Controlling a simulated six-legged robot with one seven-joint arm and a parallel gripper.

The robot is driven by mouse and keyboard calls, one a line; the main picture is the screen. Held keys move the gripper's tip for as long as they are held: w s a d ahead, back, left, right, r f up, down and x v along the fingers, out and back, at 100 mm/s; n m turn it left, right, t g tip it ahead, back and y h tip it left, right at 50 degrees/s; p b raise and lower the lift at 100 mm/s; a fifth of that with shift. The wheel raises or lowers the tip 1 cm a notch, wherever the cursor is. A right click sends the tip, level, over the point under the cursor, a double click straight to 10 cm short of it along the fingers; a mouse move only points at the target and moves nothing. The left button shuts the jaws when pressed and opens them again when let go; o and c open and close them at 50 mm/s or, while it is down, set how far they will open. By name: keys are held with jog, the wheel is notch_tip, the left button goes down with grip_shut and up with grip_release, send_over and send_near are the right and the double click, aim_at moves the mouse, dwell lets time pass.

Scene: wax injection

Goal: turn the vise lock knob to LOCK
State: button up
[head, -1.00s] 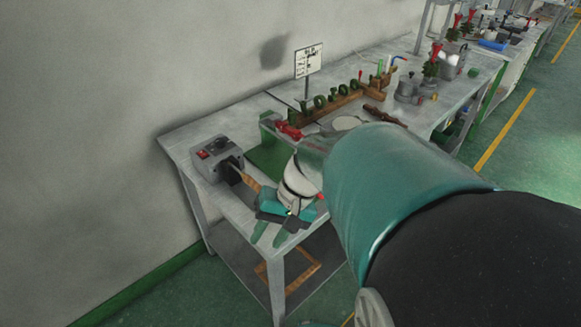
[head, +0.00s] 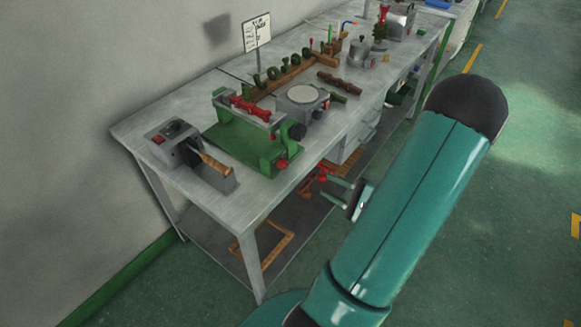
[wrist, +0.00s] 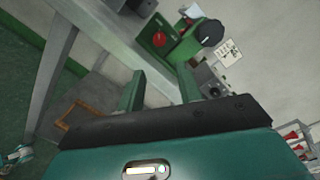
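The green vise (head: 232,149) stands on the bench with a red clamp piece (head: 250,108) across its top. A red knob (head: 281,165) is on its front right face. A dark round knob (head: 297,131) is just behind it. In the wrist view the red knob (wrist: 159,40) shows ahead, between and beyond the fingertips, with the dark knob (wrist: 210,32) to its right. My gripper (head: 327,190) is open and empty, off the bench's front edge, right of and apart from the vise. It also shows open in the wrist view (wrist: 160,70). No LOCK marking is legible.
A grey box with a handle (head: 185,150) stands left of the vise. A grey unit with a round plate (head: 302,96) is to its right. A wooden rack (head: 295,75) and a sign (head: 257,32) are behind. The floor (head: 480,190) on the right is clear.

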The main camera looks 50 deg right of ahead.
aim_at(287, 166)
jog(key=w, duration=0.4)
jog(key=w+a, duration=0.1)
jog(key=w, duration=0.4)
jog(key=w+a, duration=0.1)
jog(key=w, duration=0.3)
jog(key=shift+w+a, duration=0.15)
jog(key=shift+w, duration=0.15)
jog(key=c, duration=0.7)
